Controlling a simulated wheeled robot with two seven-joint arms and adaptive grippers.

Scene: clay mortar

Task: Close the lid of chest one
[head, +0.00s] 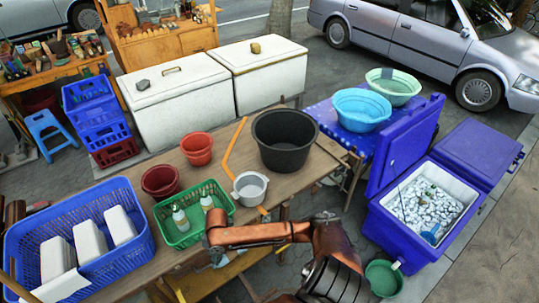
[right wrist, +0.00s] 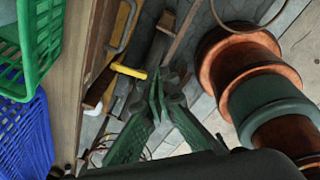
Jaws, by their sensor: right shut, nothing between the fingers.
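A blue cooler chest (head: 385,222) stands on the ground at the right, filled with ice and a blue scoop (head: 430,235). One blue lid (head: 405,145) stands raised along its left side. A second blue lid panel (head: 473,153) lies roughly flat behind it. No label shows which chest is number one. My right gripper (head: 219,259) is at the table's front edge, well left of the cooler, small and partly hidden by its arm. In the right wrist view its fingers (right wrist: 157,88) are together and empty. My left gripper is out of view.
The wooden table (head: 130,173) holds a blue basket (head: 138,190), a green basket (head: 226,206), pots and a black tub (head: 284,140). Two closed white chests (head: 182,105) stand behind. A green bucket (head: 383,278) stands before the cooler. A car (head: 410,40) is behind.

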